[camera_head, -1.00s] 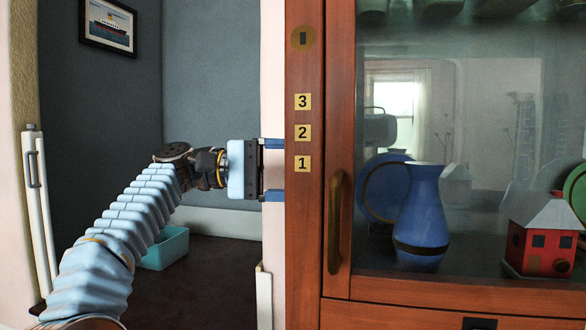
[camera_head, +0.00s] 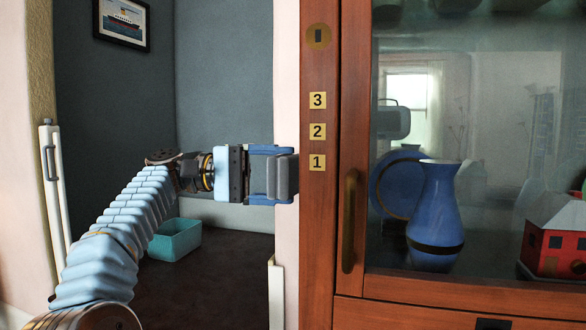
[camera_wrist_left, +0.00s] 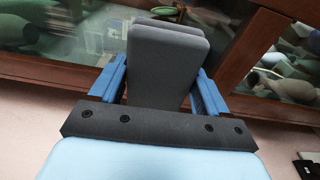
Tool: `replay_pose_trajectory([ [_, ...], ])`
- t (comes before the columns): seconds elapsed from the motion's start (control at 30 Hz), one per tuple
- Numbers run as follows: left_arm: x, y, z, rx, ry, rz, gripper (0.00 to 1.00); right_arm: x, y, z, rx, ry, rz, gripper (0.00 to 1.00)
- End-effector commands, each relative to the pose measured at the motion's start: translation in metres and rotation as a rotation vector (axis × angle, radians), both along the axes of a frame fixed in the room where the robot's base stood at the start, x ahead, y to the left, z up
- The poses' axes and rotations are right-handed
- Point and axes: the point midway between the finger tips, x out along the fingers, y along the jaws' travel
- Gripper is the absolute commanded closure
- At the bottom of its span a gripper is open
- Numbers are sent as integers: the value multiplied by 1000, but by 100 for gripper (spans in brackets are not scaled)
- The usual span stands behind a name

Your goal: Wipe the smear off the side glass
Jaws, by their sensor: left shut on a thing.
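My left gripper (camera_head: 270,175) is shut on a dark grey, block-like pad (camera_head: 285,178), beside the left edge of the wooden cabinet (camera_head: 320,225). In the left wrist view the pad (camera_wrist_left: 168,68) sits between the two blue fingers (camera_wrist_left: 155,88), pointing at the cabinet. That view shows glass panes to the left (camera_wrist_left: 60,35) and right (camera_wrist_left: 285,60) of a wooden post (camera_wrist_left: 248,50). I cannot tell surely which is the side glass. Pale blurred patches show in the left pane, but I cannot tell smear from reflection. Whether the pad touches glass is unclear. My right gripper is out of view.
The cabinet's front glass door (camera_head: 480,130) has a brass handle (camera_head: 350,220). Behind it stand a blue vase (camera_head: 436,215) and a red toy house (camera_head: 560,240). A teal bin (camera_head: 175,240) is on the dark floor. Left of the cabinet is an alcove with free room.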

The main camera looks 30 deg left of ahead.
Motion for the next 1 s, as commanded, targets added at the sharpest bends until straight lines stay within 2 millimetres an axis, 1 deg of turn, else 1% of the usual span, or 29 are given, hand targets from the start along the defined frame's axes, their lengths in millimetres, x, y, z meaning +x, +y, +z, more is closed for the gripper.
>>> replay_pose_trajectory([
  [0.1,-2,6,1,0,-1,0,59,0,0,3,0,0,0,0],
  [0.43,-2,7,0,-1,-1,0,59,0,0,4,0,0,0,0],
  [0.57,-3,15,2,0,1,1,59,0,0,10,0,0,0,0],
  [0.77,-8,33,2,-1,-1,1,59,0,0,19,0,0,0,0],
  [1.0,-9,35,0,0,-1,-1,59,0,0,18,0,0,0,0],
])
